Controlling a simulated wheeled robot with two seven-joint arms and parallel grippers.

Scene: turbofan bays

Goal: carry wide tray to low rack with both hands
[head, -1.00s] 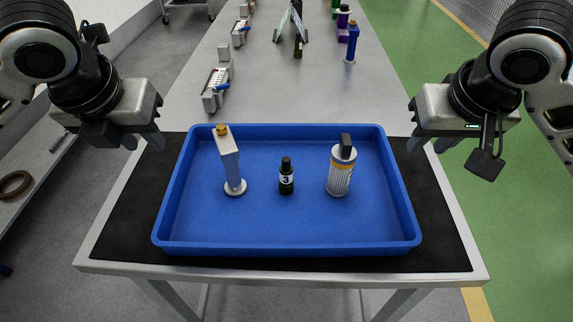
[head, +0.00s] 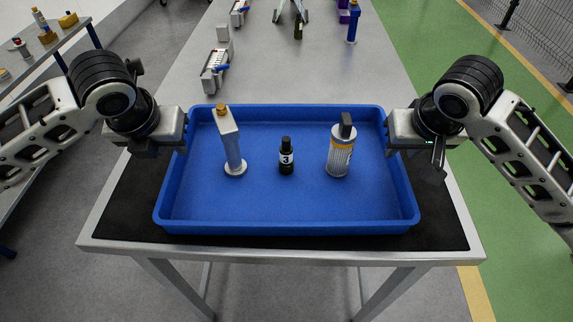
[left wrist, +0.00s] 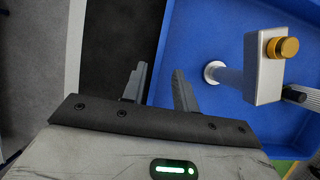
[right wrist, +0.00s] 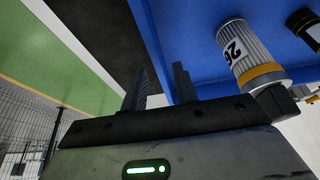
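The wide blue tray (head: 290,228) rests on a black mat on the grey table. In it stand a grey-white handled tool with a gold cap (head: 231,145), a small black bottle marked 3 (head: 286,160) and a grey canister with a yellow band (head: 340,155). My left gripper (head: 182,147) is at the tray's left rim. In the left wrist view its fingers (left wrist: 158,88) are apart, one each side of the tray wall. My right gripper (head: 398,142) is at the right rim, its fingers (right wrist: 160,88) likewise apart around the wall. I cannot pick out the low rack for certain.
The grey table (head: 300,70) runs on behind the tray, with a grey fixture (head: 215,70) and a blue bottle (head: 353,22) on it. A side bench (head: 60,45) with small parts stands at the left. Open green floor (head: 440,90) lies at the right.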

